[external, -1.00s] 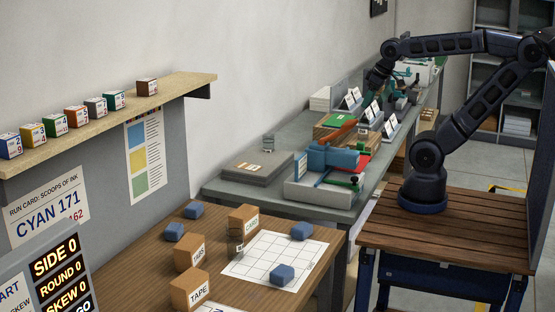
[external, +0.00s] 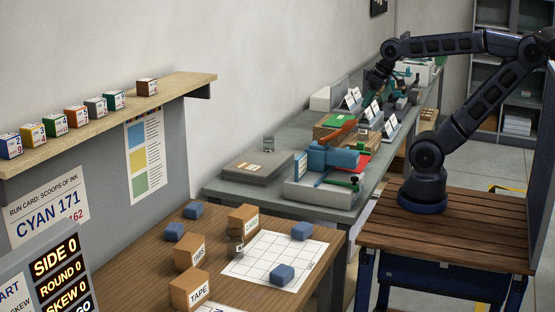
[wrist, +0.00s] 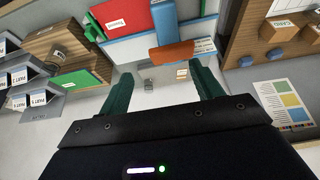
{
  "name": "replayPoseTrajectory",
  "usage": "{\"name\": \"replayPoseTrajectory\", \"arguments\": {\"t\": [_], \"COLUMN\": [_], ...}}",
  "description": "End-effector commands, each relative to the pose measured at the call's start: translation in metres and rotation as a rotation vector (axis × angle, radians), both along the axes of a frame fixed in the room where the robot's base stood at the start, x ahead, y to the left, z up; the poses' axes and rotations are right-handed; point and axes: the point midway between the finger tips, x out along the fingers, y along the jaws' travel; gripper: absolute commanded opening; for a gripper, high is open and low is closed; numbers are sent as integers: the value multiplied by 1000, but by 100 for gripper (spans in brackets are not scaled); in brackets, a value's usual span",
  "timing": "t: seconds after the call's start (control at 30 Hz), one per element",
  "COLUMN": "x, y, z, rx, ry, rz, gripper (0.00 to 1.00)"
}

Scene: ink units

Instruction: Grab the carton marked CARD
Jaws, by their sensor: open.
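The carton marked CARD (external: 242,214) is a brown box with a white label. It stands on the wooden table at the front, at the back corner of a white gridded sheet. In the wrist view a brown box with a white label (wrist: 282,36) at the upper right seems to be it; the lettering there is hard to read. My gripper (wrist: 161,68) is open, with its two green fingers apart and nothing held between them. In the external view my gripper (external: 376,84) is over the far grey bench, well away from the carton.
Cartons marked TAPE (external: 188,292) and another (external: 186,255) stand near it, with a small dark jar (external: 236,240) close by. Blue blocks lie around the gridded sheet (external: 265,262). The grey bench holds a blue-and-white machine (external: 333,158) and labelled holders (external: 390,126).

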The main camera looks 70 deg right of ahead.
Motion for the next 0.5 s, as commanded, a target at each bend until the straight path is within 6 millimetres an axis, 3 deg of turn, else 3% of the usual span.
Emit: {"name": "replayPoseTrajectory", "arguments": {"t": [0.07, 0.13, 0.5], "x": [0, 0, 7], "y": [0, 0, 3], "z": [0, 0, 2], "rx": [0, 0, -6], "ry": [0, 0, 7], "rz": [0, 0, 24], "gripper": [67, 78, 78]}}
